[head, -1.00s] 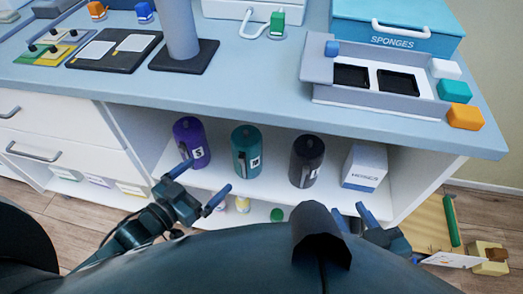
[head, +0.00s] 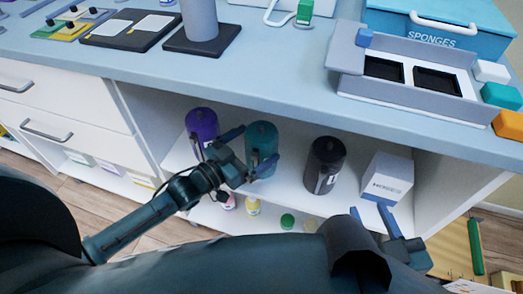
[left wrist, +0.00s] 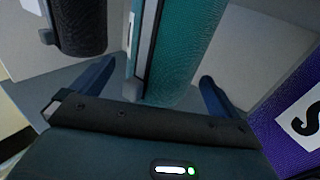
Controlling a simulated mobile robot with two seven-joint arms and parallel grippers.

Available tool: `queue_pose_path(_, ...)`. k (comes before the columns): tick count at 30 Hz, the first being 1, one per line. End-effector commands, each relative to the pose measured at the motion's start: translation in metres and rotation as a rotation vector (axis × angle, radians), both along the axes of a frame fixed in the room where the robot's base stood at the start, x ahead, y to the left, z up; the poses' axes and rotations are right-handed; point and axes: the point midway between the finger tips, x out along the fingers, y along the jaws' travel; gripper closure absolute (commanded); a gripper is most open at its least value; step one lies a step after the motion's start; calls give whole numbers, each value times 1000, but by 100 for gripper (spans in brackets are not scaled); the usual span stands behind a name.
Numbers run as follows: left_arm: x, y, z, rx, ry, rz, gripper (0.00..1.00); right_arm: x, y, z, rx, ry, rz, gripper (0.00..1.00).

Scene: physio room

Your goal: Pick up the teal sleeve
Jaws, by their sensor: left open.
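The teal sleeve (head: 263,141) is an upright teal cylinder on the upper shelf below the counter, between a purple one and a black one. In the head view, my left gripper (head: 252,150) is open in front of it and hides part of its front. In the left wrist view, the teal sleeve (left wrist: 178,45) stands between the two spread blue fingers (left wrist: 155,85), with visible room on both sides. My right gripper (head: 372,215) is at the lower right, its blue fingertips apart and empty, partly hidden by a dark part of my body.
The purple sleeve (head: 202,124) stands close on the left, the black sleeve (head: 324,166) on the right. A white box (head: 387,178) is further right. The counter edge (head: 290,115) overhangs the shelf. Small bottles (head: 252,206) stand on the lower shelf.

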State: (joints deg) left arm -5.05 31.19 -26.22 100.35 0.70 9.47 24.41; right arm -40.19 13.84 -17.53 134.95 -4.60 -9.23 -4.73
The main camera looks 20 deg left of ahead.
Motion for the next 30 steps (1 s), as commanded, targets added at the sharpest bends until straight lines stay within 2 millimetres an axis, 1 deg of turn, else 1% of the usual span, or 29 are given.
queue_pose_path(1,8,-4,-4,1,-3,0,0,0,1,-4,-1,-21,5,64)
queue_pose_path(5,20,-12,-2,0,-1,0,0,1,2,-1,2,-49,10,64)
queue_pose_path(8,23,-14,-2,1,1,0,0,1,2,0,3,-57,11,64)
queue_pose_path(14,23,-14,-1,1,2,0,1,1,2,0,3,-57,11,64)
queue_pose_path(30,23,-14,-1,1,0,0,45,1,2,0,3,-56,12,64)
